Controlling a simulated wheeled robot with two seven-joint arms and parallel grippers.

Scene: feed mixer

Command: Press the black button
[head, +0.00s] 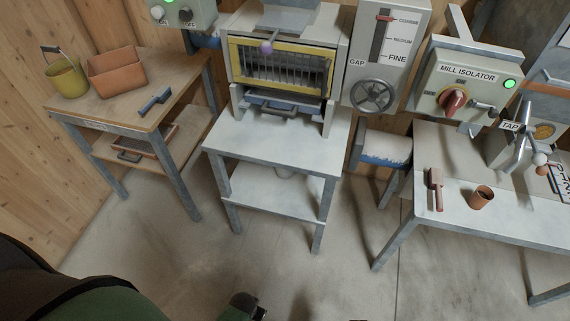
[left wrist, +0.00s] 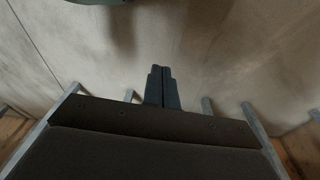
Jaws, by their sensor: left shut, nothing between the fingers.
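No button that I can clearly tell to be black shows. A grey control box (head: 183,12) at the top left of the head view is cut by the frame edge. In the left wrist view my left gripper (left wrist: 161,70) is shut and empty, above bare floor and away from the control box. My right gripper is not in view.
A steel-legged stand (head: 275,143) holds a machine with a yellow-framed grille (head: 282,66). A wooden table (head: 133,88) at left bears a bucket (head: 67,80) and an orange bin (head: 116,73). A mill isolator box (head: 465,85) is at right. The floor in front is clear.

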